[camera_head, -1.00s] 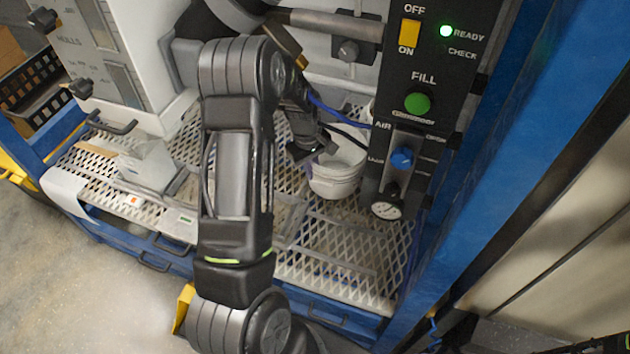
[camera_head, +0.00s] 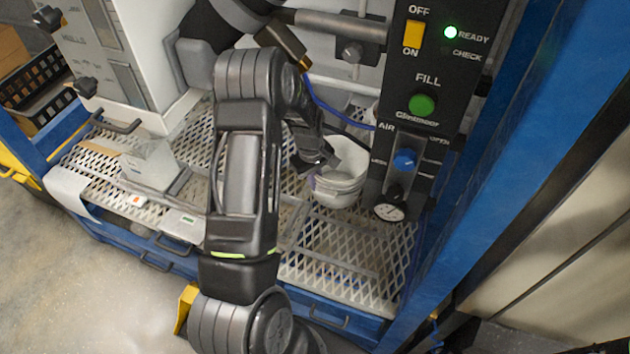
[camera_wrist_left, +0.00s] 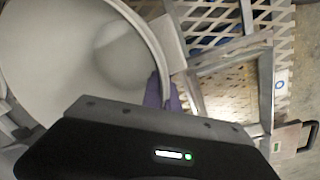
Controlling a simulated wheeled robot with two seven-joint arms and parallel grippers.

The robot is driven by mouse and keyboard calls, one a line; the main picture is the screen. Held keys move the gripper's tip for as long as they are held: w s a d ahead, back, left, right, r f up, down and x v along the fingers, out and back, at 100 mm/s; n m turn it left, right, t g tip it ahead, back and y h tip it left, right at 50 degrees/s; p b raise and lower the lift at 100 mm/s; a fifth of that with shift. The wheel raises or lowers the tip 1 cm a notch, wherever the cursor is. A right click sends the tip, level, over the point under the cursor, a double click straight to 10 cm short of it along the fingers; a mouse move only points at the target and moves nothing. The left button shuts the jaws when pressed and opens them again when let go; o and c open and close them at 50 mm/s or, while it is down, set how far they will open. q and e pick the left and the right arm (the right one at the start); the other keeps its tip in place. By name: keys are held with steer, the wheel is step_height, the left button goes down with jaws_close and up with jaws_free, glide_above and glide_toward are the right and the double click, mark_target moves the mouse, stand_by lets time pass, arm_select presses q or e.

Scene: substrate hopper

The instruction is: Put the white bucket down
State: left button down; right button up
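In the left wrist view the open, empty-looking bucket (camera_wrist_left: 70,50) fills the upper left. The purple fingertips of the left gripper (camera_wrist_left: 163,92) lie at its rim and appear closed on it. Whether the bucket's base touches the mesh shelf (camera_head: 345,265) cannot be told. My right gripper is not in view.
A blue frame post (camera_head: 510,170) bounds the right. The front mesh is clear.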

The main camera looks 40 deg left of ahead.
arm_select(q)
steer(key=c, duration=2.1)
jaws_free()
steer(key=shift+f, duration=0.2)
steer(key=o, duration=0.5)
steer(key=shift+c, duration=0.2)
steer(key=shift+r, duration=0.1)
step_height(320, 180, up, 12)
steer(key=s+p, duration=0.1)
steer(key=shift+a, duration=0.15)
steer(key=shift+r, duration=0.1)
